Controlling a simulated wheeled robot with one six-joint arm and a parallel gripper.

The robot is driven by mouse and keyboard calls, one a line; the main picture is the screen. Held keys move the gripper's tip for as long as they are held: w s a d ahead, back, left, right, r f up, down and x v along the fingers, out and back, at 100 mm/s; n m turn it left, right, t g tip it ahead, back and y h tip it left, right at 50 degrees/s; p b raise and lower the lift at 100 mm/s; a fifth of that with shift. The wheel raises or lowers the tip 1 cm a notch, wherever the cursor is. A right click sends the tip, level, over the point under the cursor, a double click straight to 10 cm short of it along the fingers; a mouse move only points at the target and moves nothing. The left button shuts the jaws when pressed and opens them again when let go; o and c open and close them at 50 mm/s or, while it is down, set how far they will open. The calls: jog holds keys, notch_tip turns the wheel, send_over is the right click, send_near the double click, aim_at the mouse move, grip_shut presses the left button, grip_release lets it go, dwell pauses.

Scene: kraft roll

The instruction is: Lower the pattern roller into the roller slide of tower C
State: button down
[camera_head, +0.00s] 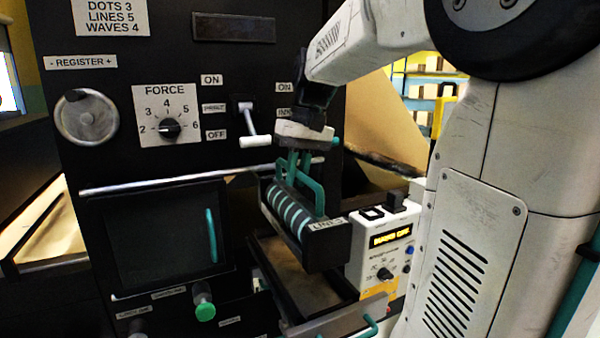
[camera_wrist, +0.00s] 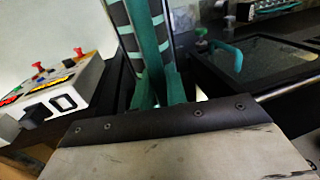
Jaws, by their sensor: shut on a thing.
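The pattern roller (camera_head: 287,212) is a dark cassette with a teal-striped roller, teal handle bars and an end label that seems to read LINES. My gripper (camera_head: 305,150) is shut on its teal handle and holds it tilted in the air. Below it, an open slide (camera_head: 300,285) sticks out of the black tower, with a metal front edge and a teal handle. The roller hangs above this slide, apart from it as far as I can tell.
The black tower panel carries a FORCE dial (camera_head: 169,128), a lever (camera_head: 252,135) and a dark window door (camera_head: 158,238) with a teal handle. A white control box (camera_head: 383,245) with a lit display stands close to the right of the slide.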

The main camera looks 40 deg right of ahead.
aim_at(295, 195)
jog(key=shift+w+a+f, duration=0.1)
jog(key=shift+a, duration=0.15)
jog(key=shift+f, duration=4.6)
jog(key=c, duration=1.3)
grip_release()
jog(key=shift+f, duration=0.1)
jog(key=shift+c, duration=0.2)
jog(key=shift+r, duration=1.8)
jog(key=shift+s+a+r, duration=0.35)
jog(key=shift+s+a, duration=0.4)
jog(key=shift+s, duration=1.85)
jog(key=shift+s+a+r, duration=0.3)
jog(key=shift+s+a, duration=0.4)
jog(key=shift+s, duration=1.85)
jog(key=shift+s+a+r, duration=0.35)
jog(key=shift+s+a, duration=0.4)
jog(key=shift+s, duration=1.85)
